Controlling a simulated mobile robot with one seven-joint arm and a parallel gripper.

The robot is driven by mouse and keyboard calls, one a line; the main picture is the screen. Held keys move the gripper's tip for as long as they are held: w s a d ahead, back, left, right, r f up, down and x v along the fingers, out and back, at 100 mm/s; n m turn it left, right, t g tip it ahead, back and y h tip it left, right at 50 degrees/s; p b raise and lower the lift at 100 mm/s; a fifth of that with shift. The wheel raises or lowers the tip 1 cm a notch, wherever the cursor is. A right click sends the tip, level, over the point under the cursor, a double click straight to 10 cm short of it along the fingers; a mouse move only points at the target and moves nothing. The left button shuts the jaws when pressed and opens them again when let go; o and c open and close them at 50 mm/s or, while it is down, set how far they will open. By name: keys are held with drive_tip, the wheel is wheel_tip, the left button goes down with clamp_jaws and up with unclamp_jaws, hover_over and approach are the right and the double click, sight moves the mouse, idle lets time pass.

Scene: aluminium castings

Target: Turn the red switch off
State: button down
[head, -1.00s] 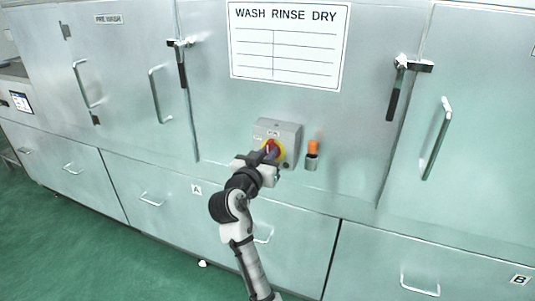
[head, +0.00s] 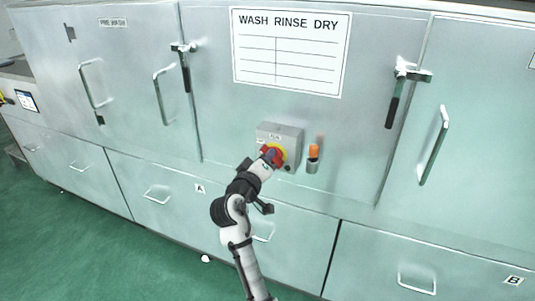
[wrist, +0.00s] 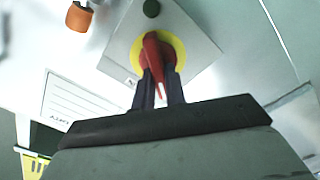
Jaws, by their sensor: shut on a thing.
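The red switch (head: 279,150) sits on a yellow disc on the front of a grey box fixed to the machine's panel. In the wrist view the red switch handle (wrist: 152,52) stands out from the yellow disc (wrist: 172,43), and its lower part lies between my two dark fingers. My gripper (head: 269,157) is at the switch in the head view and partly covers it. In the wrist view my gripper (wrist: 161,82) is shut on the red handle.
An orange-topped fitting (head: 313,153) stands just right of the grey box (head: 283,131); its orange part (wrist: 79,17) shows at upper left in the wrist view. Door handles (head: 434,146) stick out from the steel front. Green floor (head: 120,250) is clear at lower left.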

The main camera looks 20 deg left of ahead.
drive_tip(key=shift+a+f+n+p, duration=0.1)
drive_tip(key=shift+f+n+p, duration=0.1)
drive_tip(key=shift+n+p, duration=1.25)
drive_tip(key=shift+a+f+n+p, duration=0.15)
drive_tip(key=shift+n+p, duration=0.45)
drive_tip(key=shift+n, duration=1.65)
drive_tip(key=shift+d, duration=0.1)
drive_tip(key=c, duration=1.4)
unclamp_jaws()
drive_tip(key=shift+c, duration=0.2)
drive_tip(key=s+b, duration=0.4)
drive_tip(key=s, duration=1)
drive_tip(key=shift+a, duration=0.25)
